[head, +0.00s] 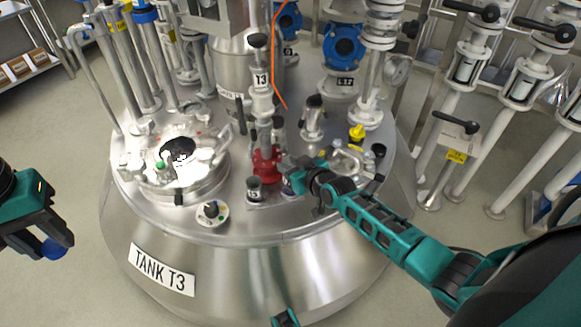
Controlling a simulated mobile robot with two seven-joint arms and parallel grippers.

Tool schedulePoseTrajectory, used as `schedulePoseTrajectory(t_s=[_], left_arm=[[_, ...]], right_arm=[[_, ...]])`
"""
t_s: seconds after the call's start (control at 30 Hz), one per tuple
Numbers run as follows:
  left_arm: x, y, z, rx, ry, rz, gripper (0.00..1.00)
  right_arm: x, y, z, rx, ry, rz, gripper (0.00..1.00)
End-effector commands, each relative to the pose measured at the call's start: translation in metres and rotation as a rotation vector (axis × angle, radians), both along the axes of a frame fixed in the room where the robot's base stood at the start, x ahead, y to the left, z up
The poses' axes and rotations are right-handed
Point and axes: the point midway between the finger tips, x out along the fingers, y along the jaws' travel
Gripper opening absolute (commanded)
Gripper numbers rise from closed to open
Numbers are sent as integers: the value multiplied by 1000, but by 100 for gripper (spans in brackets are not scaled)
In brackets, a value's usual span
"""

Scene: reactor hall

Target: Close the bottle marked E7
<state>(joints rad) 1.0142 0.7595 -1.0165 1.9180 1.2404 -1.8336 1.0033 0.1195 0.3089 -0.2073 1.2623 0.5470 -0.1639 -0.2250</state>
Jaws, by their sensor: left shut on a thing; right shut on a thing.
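My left gripper (58,240) is at the far left, off the tank's edge, shut on a small blue cap (52,250). My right gripper (297,179) is over the tank top, just right of the red valve. It is shut on a small bottle (287,190), of which only a bluish-purple edge shows; the fingers hide most of it. I cannot read a marking on it, and E7 is not legible anywhere. A small dark-topped container (254,190) with a black-and-white label stands just left of it.
Pipes crowd the back and right. The tank's front rim is clear.

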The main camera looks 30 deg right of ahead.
Motion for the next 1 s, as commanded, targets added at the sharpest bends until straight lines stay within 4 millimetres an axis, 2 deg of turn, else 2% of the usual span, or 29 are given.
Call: schedulePoseTrajectory(t_s=[0.2, 0.23, 0.5, 0.83, 1.0], left_arm=[[0, 0, -3, 0, 0, 0, 8], [0, 0, -3, 0, 0, 0, 8], [0, 0, -2, 0, 0, 0, 8], [0, 0, 4, 0, 0, 0, 8], [0, 0, 18, 0, 0, 0, 8]], right_arm=[[0, 0, -3, 0, -1, 0, 0], [0, 0, -3, 0, 0, 0, 33], [0, 0, -3, 0, 0, 0, 58], [-1, 0, 3, 0, 0, 0, 58], [-25, -4, 14, 0, 3, 0, 58]])
